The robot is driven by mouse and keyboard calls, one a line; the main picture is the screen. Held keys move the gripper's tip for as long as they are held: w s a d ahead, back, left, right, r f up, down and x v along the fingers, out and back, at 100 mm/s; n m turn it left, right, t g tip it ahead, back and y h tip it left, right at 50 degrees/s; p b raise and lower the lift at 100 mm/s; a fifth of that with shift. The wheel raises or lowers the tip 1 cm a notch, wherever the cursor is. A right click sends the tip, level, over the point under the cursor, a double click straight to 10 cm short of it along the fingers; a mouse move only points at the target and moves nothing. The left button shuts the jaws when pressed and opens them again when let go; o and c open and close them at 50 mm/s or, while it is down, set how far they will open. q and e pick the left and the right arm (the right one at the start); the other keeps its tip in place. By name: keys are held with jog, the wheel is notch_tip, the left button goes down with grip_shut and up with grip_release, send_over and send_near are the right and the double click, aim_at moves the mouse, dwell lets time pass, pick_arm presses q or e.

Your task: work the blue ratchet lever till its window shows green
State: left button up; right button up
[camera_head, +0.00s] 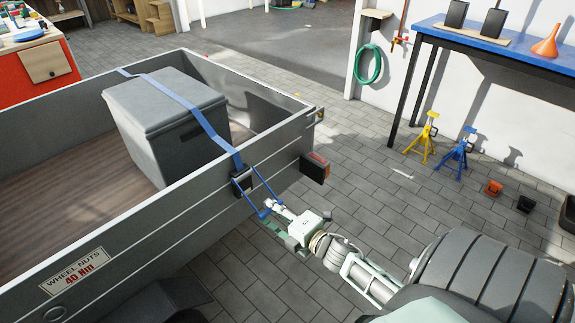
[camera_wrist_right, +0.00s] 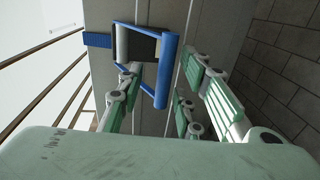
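The ratchet (camera_head: 241,181) sits on the outer side wall of the grey trailer, dark with a blue frame. Its blue lever (camera_head: 267,186) stands out from the wall and slants down toward my right gripper (camera_head: 272,211). In the right wrist view the ratchet (camera_wrist_right: 137,45) is at top centre, and the lever's blue bar (camera_wrist_right: 167,70) lies between the two green-padded fingers of my right gripper (camera_wrist_right: 165,80). The fingers are apart, with a gap visible beside the bar. I cannot make out the window or its colour. My left gripper is not in view.
A blue strap (camera_head: 187,104) runs over a grey box (camera_head: 160,130) in the trailer (camera_head: 150,222). A tail light (camera_head: 314,167) juts from the trailer's corner close to my right arm. Yellow (camera_head: 424,137) and blue (camera_head: 456,153) stands are on the paved floor, which is clear nearer the trailer.

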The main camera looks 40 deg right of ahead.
jog(key=s+r, duration=0.1)
jog(key=s, duration=0.9)
jog(key=shift+s+d+r, duration=0.15)
jog(key=shift+s+d, duration=0.1)
jog(key=shift+d, duration=0.15)
jog(key=shift+c, duration=0.5)
